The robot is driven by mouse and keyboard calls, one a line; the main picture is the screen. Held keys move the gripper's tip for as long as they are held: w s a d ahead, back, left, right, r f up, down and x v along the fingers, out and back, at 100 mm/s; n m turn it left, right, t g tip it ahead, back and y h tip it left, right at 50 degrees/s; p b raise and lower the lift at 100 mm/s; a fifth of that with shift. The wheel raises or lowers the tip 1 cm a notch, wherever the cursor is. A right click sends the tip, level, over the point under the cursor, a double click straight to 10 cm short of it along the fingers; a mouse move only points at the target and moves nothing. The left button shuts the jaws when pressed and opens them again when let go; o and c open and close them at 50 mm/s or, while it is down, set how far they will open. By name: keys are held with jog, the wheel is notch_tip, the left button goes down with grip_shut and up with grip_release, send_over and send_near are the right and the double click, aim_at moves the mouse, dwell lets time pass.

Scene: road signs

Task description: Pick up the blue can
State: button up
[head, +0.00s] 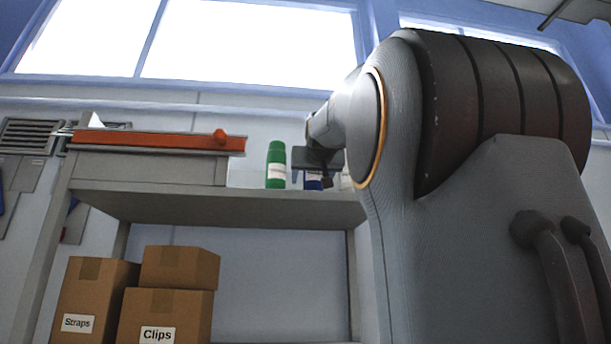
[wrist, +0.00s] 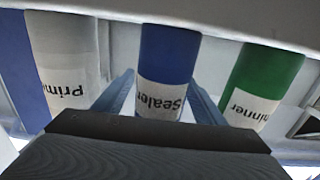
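The blue can (wrist: 168,60), labelled "Sealer", shows upside down in the middle of the wrist view. In the head view the blue can (head: 313,183) stands on the shelf, mostly hidden behind my gripper (head: 318,163). In the wrist view my gripper (wrist: 161,78) is open, with one finger on each side of the blue can. A narrow gap shows by the left finger; I cannot tell whether the right finger touches the can.
A green can (head: 276,165), labelled "Thinner", stands close by on the shelf (head: 230,208). A pale can (wrist: 66,60), labelled "Primer", is on the other side. Cardboard boxes (head: 165,318) sit below.

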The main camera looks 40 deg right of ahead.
jog(key=c, duration=1.4)
jog(key=shift+c, duration=0.3)
jog(key=shift+r, duration=0.15)
